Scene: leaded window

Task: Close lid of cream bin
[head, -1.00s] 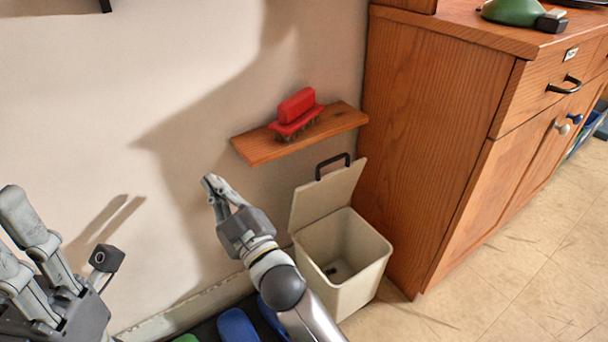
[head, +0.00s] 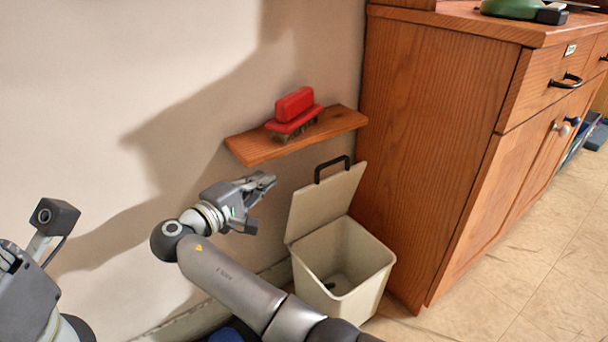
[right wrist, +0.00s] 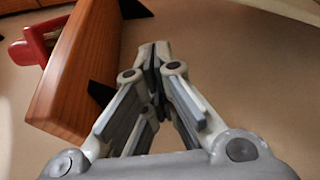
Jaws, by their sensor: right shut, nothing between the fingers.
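The cream bin (head: 352,282) stands on the floor against the cabinet side, its inside visible from above. Its lid (head: 322,208) is raised and leans back towards the wall, with a black handle (head: 331,162) on its top edge. My right gripper (head: 268,181) is shut and empty, left of the lid, apart from it and below the wooden shelf. The right wrist view shows its fingertips (right wrist: 155,50) together in front of the wall; the bin is not visible there. Part of my left arm shows at the lower left, its fingers out of the picture.
A wooden shelf (head: 250,149) on the wall holds a red brush (head: 294,110) above my right gripper. It also shows close by in the right wrist view (right wrist: 75,85). A wooden cabinet (head: 440,130) blocks the right side of the bin. The tiled floor (head: 500,285) in front is clear.

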